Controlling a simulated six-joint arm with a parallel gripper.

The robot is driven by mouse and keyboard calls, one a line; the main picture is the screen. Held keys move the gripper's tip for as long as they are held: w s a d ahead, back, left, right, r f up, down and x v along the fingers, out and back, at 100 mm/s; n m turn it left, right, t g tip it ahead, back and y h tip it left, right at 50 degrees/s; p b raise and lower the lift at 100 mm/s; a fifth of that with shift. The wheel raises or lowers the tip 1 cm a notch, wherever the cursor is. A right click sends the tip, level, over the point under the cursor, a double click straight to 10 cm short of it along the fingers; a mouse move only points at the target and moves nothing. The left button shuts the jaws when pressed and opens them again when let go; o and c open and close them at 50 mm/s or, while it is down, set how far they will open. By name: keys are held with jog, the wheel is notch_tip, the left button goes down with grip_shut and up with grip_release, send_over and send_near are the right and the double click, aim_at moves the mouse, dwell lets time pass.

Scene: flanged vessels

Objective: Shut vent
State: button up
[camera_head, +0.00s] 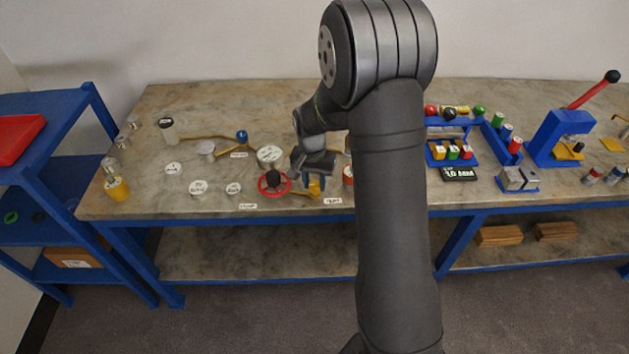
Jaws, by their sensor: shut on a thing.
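My gripper (316,178) is low over the bench, left of my upright arm link. It is shut on a small blue and yellow piece (315,188), which looks like a valve handle; the jaws partly hide it. A brass-coloured pipe or lever (300,192) lies just left of and below the jaws. A red handwheel (273,184) stands just left of the gripper. A white label (332,201) lies in front of the jaws, too small to read. I cannot tell for certain which fitting is the vent.
A pale flanged vessel (270,155) stands behind the handwheel. A blue-balled lever (242,135) is at the back left. White-topped discs (198,188) lie left. My arm hides part of the bench. Blue racks (450,150) and a red-handled press (560,140) stand right.

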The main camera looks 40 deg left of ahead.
aim_at(314, 187)
jog(key=n, duration=1.2)
jog(key=shift+n+y, duration=0.3)
jog(key=shift+d+n, duration=0.1)
jog(key=shift+n, duration=1.5)
jog(key=o, duration=1)
jog(key=r, duration=1.7)
jog(key=shift+s+d+r, duration=0.15)
jog(key=shift+s+r, duration=0.1)
jog(key=shift+s, duration=0.15)
